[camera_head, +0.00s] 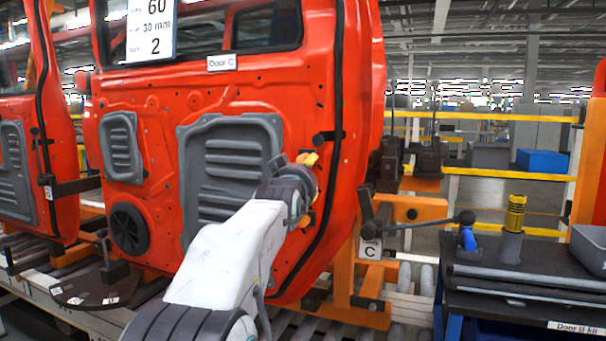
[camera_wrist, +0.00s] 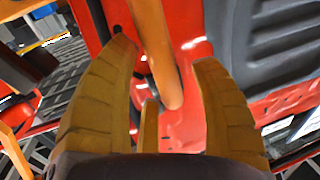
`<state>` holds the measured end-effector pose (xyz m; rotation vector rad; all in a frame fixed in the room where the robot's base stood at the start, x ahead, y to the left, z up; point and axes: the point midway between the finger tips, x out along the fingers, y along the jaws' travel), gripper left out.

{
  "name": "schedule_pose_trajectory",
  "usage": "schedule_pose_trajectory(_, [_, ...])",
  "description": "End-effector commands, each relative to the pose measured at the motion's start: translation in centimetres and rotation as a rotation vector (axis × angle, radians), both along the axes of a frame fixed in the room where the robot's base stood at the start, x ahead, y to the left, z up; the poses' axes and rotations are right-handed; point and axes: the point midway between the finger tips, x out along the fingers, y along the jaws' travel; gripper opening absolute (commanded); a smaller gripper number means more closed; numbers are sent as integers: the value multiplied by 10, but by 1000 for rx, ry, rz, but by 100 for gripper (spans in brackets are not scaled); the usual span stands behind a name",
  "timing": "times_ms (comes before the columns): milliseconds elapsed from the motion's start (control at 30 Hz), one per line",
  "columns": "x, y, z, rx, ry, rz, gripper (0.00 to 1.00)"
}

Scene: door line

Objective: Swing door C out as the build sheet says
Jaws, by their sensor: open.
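Door C (camera_head: 265,95) is a large red door panel hung upright, with a "Door C" label (camera_head: 222,63) and grey ribbed panels on its face. A white build sheet (camera_head: 152,28) on its window shows 60, 30 mm and 2; its small words are unclear. My gripper (camera_head: 312,190) is at the door's right side, partly hidden by my own wrist. In the wrist view, its yellow fingers (camera_wrist: 165,58) are apart, with an orange bar (camera_wrist: 157,45) showing between them in front of the red panel. I cannot tell whether they touch the bar.
Right of the door, an orange frame (camera_head: 412,209) bears a tag "C" (camera_head: 370,249) and a black-knobbed lever (camera_head: 465,217). A dark kit cart (camera_head: 520,290) with tools stands at right. Another red door (camera_head: 62,130) is at left. Rollers (camera_head: 410,308) run below.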

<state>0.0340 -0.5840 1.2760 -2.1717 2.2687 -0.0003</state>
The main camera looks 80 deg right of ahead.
Motion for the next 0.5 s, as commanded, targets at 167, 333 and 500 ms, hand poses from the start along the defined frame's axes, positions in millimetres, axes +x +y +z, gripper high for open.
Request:
schedule_pose_trajectory(167, [0,-2,0,-1,0,0,58])
schedule_pose_trajectory(333, [0,-2,0,-1,0,0,58])
schedule_pose_trajectory(500, [0,-2,0,-1,0,0,46])
